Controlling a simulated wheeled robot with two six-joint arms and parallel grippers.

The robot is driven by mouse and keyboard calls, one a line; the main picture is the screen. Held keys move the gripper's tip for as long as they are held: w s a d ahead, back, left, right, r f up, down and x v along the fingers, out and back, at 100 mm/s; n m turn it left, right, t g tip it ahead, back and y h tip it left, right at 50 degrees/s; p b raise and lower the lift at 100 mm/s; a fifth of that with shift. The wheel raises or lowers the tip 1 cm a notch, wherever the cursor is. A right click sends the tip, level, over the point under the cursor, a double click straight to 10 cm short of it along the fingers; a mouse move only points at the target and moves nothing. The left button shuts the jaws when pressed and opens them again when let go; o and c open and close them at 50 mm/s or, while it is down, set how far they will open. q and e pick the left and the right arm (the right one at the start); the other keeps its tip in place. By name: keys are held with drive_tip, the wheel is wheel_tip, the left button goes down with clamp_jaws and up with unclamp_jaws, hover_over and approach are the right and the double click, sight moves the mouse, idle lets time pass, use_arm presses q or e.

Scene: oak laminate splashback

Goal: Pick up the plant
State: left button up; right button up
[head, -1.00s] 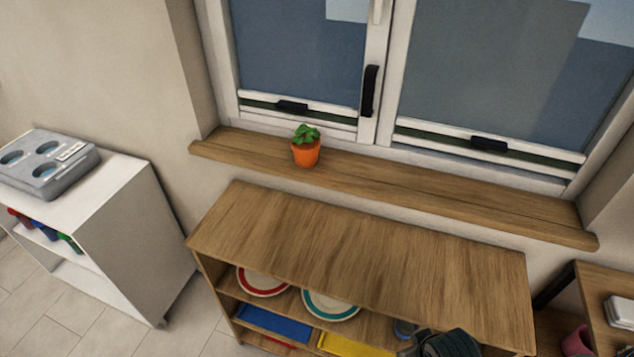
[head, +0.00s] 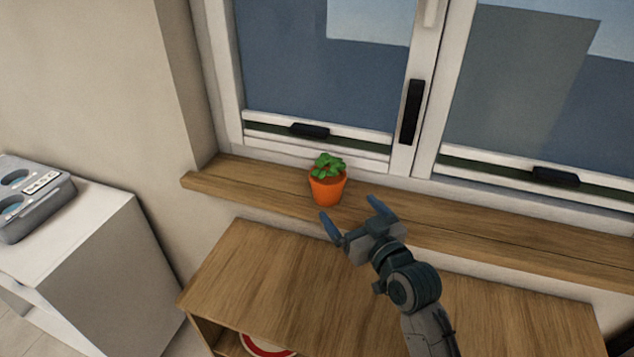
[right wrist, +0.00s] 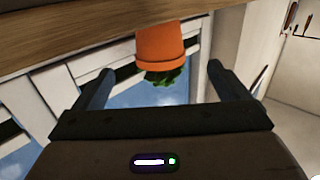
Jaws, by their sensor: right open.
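The plant (head: 327,181) is a small green succulent in an orange pot. It stands upright on the wooden windowsill in the head view. My right gripper (head: 350,208) is open and empty, just in front of the pot and a little to its right, with its two fingers spread toward the sill. In the right wrist view the plant (right wrist: 160,47) appears upside down, beyond and roughly between the fingertips (right wrist: 160,80), and apart from them. My left gripper is not in view.
The wooden windowsill (head: 250,181) runs below the closed window, whose black handle (head: 411,111) is behind and right of the plant. A wooden shelf unit (head: 270,270) stands below the sill. A white cabinet (head: 90,260) with a grey holder (head: 30,200) stands at the left.

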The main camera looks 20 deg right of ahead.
sight(336, 189)
drive_tip(key=shift+w+a+r+p, duration=0.1)
drive_tip(key=shift+w+r+p, duration=0.1)
drive_tip(key=shift+w, duration=0.3)
drive_tip(key=shift+w+a+r+p, duration=0.1)
drive_tip(key=shift+w+p, duration=0.1)
drive_tip(key=shift+w, duration=0.25)
drive_tip(key=shift+w+a+f, duration=0.15)
drive_tip(key=shift+w, duration=0.5)
drive_tip(key=shift+w+a+f, duration=0.1)
drive_tip(key=shift+w+f, duration=0.05)
drive_tip(key=shift+w, duration=0.45)
drive_tip(key=shift+w+a+r+p, duration=0.1)
drive_tip(key=shift+w+r+p, duration=0.15)
drive_tip(key=shift+w+p, duration=0.25)
drive_tip(key=shift+w+a+r+p, duration=0.1)
drive_tip(key=shift+w+r+p, duration=0.1)
drive_tip(key=shift+w+p, duration=0.25)
drive_tip(key=w, duration=0.3)
drive_tip(key=shift+w+a+f, duration=0.1)
drive_tip(key=shift+a+f, duration=0.1)
drive_tip(key=shift+f, duration=0.1)
drive_tip(key=shift+c, duration=0.6)
drive_tip(key=c, duration=1.1)
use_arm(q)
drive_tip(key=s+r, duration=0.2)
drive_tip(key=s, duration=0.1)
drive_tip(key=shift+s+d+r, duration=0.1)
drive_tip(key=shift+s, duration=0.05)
use_arm(e)
drive_tip(key=shift+c, duration=0.2)
